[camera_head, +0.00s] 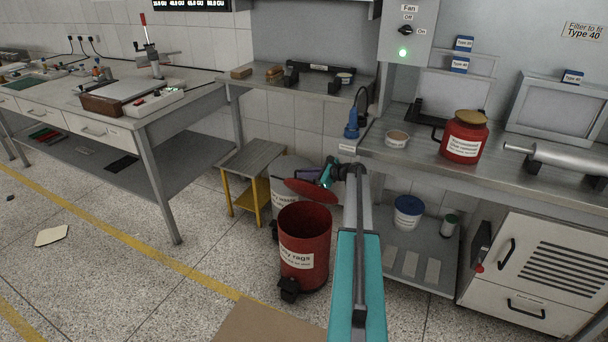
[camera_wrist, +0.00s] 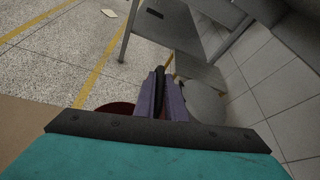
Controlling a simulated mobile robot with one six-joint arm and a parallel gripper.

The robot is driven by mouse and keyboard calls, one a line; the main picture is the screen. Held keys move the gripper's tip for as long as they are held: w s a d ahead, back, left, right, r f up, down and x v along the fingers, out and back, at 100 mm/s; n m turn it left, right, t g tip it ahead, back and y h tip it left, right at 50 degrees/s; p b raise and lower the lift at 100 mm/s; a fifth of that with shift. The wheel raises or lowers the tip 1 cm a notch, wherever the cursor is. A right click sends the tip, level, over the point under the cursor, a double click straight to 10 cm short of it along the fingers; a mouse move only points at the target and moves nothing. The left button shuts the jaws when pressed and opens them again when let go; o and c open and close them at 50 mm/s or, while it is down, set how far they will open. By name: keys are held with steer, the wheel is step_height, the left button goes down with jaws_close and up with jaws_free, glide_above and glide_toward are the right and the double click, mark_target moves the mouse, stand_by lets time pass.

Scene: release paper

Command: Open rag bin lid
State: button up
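The red rag bin (camera_head: 303,262), with a white label, stands upright on the floor. Its round red lid (camera_head: 309,191) is raised and tilted at the back of the rim, so the dark inside shows. My gripper (camera_head: 328,176) is at the upper right edge of the lid. In the wrist view, the purple fingers (camera_wrist: 161,92) are close together with a narrow dark piece between them, which looks like the lid's handle. Part of the dark red lid (camera_wrist: 116,107) shows behind the fingers. The exact contact is hard to see.
A white bin (camera_head: 285,172) stands right behind the rag bin, beside a small yellow-legged table (camera_head: 252,160). A steel bench (camera_head: 380,152) runs to the right, with a red can (camera_head: 464,140) on top. A brown board (camera_head: 265,322) lies in front.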

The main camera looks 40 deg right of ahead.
steer(key=o, duration=0.4)
steer(key=shift+d, duration=0.1)
steer(key=shift+c, duration=0.2)
steer(key=shift+s+r, duration=0.1)
steer(key=v, duration=1.3)
steer(key=shift+s+b, duration=0.35)
steer(key=shift+b, duration=0.1)
